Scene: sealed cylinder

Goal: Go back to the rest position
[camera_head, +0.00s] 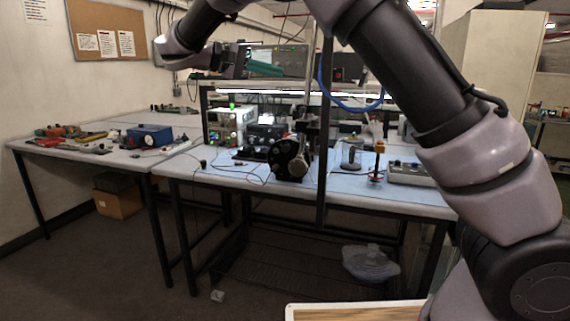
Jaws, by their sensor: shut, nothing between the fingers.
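My arm rises from the lower right, crosses the top of the picture and bends down at the upper left. My gripper (265,68) is there, with its teal fingers pointing right. The fingers look closed together and nothing shows in them. It is raised in the air in front of the benches and appears to touch nothing. My upper arm hides part of the right side of the room.
A light-topped bench (225,172) bears a dark round machine (290,158), a lit instrument (228,125) and a grey box (410,173). A dark post rises at its front. A second bench (125,158) stands left. A pale wooden edge (350,311) shows at the bottom. Floor is open lower left.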

